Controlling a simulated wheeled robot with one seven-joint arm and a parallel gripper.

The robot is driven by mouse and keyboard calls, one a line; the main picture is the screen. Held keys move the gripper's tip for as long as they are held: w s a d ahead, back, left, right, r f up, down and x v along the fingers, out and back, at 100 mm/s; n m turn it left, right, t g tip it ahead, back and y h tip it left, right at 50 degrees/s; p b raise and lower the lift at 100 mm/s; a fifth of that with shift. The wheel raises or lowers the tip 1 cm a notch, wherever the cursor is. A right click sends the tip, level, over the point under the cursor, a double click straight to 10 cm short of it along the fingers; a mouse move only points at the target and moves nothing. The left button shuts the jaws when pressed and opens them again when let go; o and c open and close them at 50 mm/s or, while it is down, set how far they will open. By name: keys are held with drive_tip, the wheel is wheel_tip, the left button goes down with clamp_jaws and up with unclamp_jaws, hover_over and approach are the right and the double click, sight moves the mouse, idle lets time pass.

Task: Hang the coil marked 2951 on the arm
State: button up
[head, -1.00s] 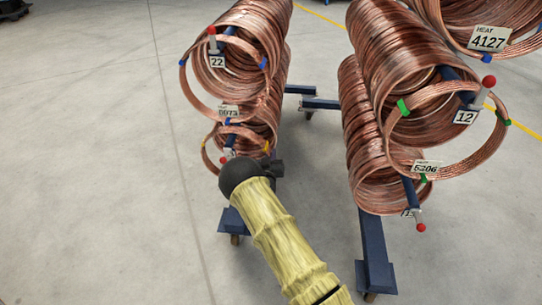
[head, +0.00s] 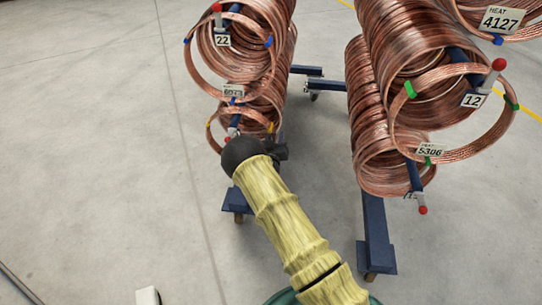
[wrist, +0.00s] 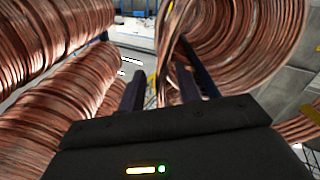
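No tag reading 2951 can be made out in either view. My gripper (head: 277,151) is in front of the lower left coil with yellow ties (head: 250,118), its fingers mostly hidden by my wrist in the head view. In the wrist view its two dark fingers (wrist: 160,90) stand apart, with copper turns (wrist: 165,55) beyond and between them; I see no clear grip on anything. Blue arms with red tips carry coils: the arm marked 22 (head: 222,40) at upper left and the arm marked 12 (head: 472,100) at right.
Coils tagged 5306 (head: 431,151) and 4127 (head: 502,20) hang at right. Another tag (head: 233,91), hard to read, is at left. Blue rack feet (head: 376,250) stand on the floor. The grey floor (head: 90,150) at left is clear.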

drive_tip(key=p+v, duration=0.5)
drive_tip(key=v, duration=1.1)
drive_tip(key=shift+r, duration=0.15)
drive_tip(key=s+d+r+m+g+y+p, duration=0.1)
drive_tip(key=d+r+g, duration=0.1)
drive_tip(key=r+g, duration=0.3)
drive_tip(key=s+d+r+m+g+y+p, duration=0.1)
drive_tip(key=s+d+r+g+y, duration=0.15)
drive_tip(key=r, duration=0.55)
drive_tip(key=s+d+r+n+g+p, duration=0.1)
drive_tip(key=s+d+r+g, duration=0.1)
drive_tip(key=s+r, duration=0.35)
drive_tip(key=s+d+r+g+p, duration=0.1)
drive_tip(key=s+d+r+g, duration=0.15)
drive_tip(key=s, duration=0.65)
drive_tip(key=s+d+r+n+g, duration=0.1)
drive_tip(key=s+r+g, duration=0.2)
drive_tip(key=s+r, duration=0.35)
drive_tip(key=w+d+r+p+v, duration=0.1)
drive_tip(key=w+p+v, duration=0.2)
drive_tip(key=p+v, duration=1.4)
drive_tip(key=w+d+p+v, duration=0.1)
drive_tip(key=w+p+v, duration=0.3)
drive_tip(key=p+v, duration=1.4)
drive_tip(key=r+y+p, duration=0.1)
drive_tip(key=p, duration=0.2)
drive_tip(key=shift+s+d, duration=0.3)
drive_tip(key=shift+d, duration=0.05)
